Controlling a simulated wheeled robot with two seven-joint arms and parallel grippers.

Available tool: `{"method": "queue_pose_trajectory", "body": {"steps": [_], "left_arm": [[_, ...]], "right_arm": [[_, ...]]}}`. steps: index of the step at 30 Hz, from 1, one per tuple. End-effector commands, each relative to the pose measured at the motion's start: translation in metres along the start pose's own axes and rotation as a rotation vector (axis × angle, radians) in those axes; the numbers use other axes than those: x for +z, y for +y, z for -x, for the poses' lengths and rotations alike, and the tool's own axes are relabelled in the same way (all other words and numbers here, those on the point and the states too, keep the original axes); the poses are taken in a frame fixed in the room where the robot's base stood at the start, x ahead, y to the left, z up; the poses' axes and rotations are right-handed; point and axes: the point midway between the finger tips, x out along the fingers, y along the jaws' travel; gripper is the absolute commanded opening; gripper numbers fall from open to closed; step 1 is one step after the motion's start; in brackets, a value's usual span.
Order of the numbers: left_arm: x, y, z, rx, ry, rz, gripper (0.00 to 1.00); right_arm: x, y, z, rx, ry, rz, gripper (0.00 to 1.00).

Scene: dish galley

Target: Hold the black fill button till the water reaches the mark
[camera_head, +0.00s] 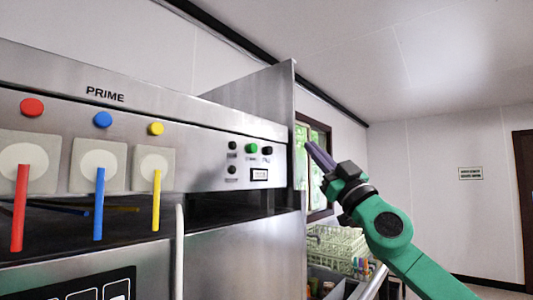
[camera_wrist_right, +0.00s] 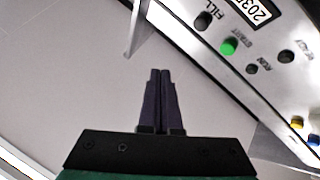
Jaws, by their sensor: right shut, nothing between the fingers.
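The black fill button (camera_head: 267,150) is at the right end of the steel machine's control panel, just right of a green button (camera_head: 251,148). In the right wrist view the black button (camera_wrist_right: 203,21) sits beside the label FILL, up and right of the fingertips. My right gripper (camera_head: 308,146) is shut and empty, its dark fingers pointing up and left, to the right of the panel in the picture. In the wrist view its fingertips (camera_wrist_right: 160,72) are apart from the button. My left gripper is out of view. I cannot make out any water or mark.
A steel side plate (camera_head: 285,95) stands at the panel's right end. A small display (camera_wrist_right: 253,12) is near the fill button. Red, blue and yellow levers (camera_head: 99,203) hang at the left. A pale dish rack (camera_head: 338,248) stands below my right arm.

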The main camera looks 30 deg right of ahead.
Motion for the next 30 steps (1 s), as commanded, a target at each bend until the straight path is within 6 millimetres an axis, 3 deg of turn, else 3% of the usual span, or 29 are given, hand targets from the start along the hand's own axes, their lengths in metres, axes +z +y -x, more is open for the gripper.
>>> {"method": "queue_pose_trajectory", "body": {"steps": [8,22,30], "left_arm": [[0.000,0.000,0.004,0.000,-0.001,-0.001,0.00],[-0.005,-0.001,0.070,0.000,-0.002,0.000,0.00],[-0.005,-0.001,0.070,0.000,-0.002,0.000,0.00]], "right_arm": [[0.001,0.000,-0.003,0.002,-0.002,-0.002,0.00],[0.027,-0.029,-0.049,0.003,-0.004,-0.004,0.00],[0.045,-0.043,-0.061,0.002,-0.002,-0.003,0.00]]}}
